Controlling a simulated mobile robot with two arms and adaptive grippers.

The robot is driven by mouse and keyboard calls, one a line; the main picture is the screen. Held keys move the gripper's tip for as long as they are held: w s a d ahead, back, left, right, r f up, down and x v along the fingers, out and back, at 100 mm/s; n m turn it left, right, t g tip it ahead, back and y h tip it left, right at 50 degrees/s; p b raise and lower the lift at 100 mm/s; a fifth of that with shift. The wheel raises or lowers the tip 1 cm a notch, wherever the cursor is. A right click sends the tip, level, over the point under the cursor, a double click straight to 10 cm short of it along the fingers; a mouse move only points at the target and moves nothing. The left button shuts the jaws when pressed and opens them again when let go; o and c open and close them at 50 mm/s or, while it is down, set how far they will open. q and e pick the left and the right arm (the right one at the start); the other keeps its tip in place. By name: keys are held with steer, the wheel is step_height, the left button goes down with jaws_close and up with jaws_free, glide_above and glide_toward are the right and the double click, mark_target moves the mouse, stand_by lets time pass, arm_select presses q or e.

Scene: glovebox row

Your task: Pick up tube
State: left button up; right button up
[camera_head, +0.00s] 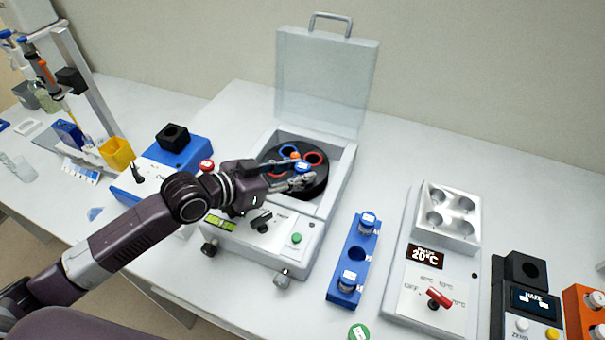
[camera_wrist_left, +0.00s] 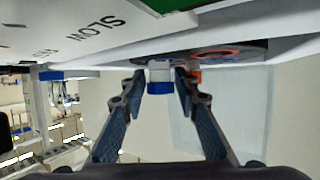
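A tube with a blue cap (camera_head: 302,167) sits in the black rotor (camera_head: 316,187) of the open centrifuge. In the left wrist view the white tube with its blue cap (camera_wrist_left: 160,76) lies between my fingertips. My left gripper (camera_head: 300,178) reaches over the rotor from the left, at the tube. In the left wrist view its fingers (camera_wrist_left: 160,82) are apart on either side of the tube, with a small gap seeming to show. The gripper and forearm hide part of the rotor. My right gripper is not in view.
The centrifuge's clear lid (camera_head: 325,80) stands raised behind. A blue rack (camera_head: 354,258) with capped tubes stands to the right, beside a heater block (camera_head: 448,212). A blue device (camera_head: 185,150) stands to the left.

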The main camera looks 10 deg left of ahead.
arm_select(q)
steer(key=c, duration=0.7)
steer(key=shift+o, duration=0.2)
steer(key=shift+r, duration=0.1)
